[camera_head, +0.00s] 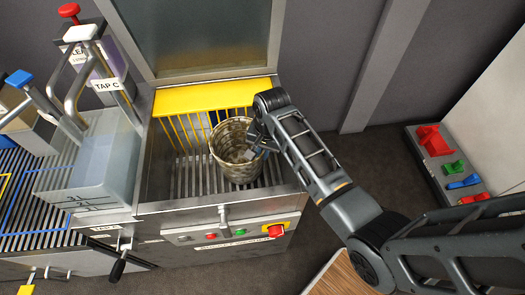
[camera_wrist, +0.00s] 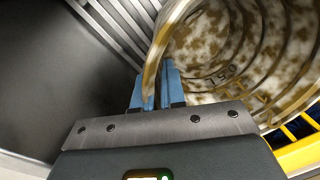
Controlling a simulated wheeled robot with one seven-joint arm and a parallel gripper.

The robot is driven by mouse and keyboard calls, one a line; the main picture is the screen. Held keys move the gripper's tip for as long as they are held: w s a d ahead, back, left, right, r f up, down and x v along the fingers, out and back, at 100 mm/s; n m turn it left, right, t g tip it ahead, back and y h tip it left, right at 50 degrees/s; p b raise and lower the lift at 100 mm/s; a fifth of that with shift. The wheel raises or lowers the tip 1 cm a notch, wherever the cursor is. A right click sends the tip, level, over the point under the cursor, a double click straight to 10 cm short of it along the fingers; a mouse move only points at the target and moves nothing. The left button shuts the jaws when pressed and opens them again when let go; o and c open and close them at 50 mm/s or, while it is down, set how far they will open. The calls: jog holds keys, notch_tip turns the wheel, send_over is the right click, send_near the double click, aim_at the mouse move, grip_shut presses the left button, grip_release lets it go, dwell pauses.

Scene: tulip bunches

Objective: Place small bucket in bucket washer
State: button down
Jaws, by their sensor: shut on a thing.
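The small bucket (camera_head: 232,160) is dirty, with brown blotches on a pale wall. It stands about upright inside the bucket washer (camera_head: 160,180), over the slatted floor; I cannot tell whether its base touches the slats. My gripper (camera_head: 259,143) is shut on the bucket's right rim in the head view. In the wrist view the blue fingers of my gripper (camera_wrist: 158,88) pinch the rim of the bucket (camera_wrist: 235,50), whose inside shows ridges and printed marks. The washer's slats (camera_wrist: 115,25) show at the upper left there.
The washer has a yellow back edge with bars (camera_head: 215,98), a raised glass door (camera_head: 195,35) and front buttons (camera_head: 240,231). A clear tank with taps (camera_head: 95,160) stands to its left.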

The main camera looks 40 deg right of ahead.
jog(key=shift+f, duration=0.1)
jog(key=c, duration=1.2)
grip_release()
notch_tip(320, 180, up, 12)
jog(key=s, duration=0.1)
jog(key=shift+d, duration=0.3)
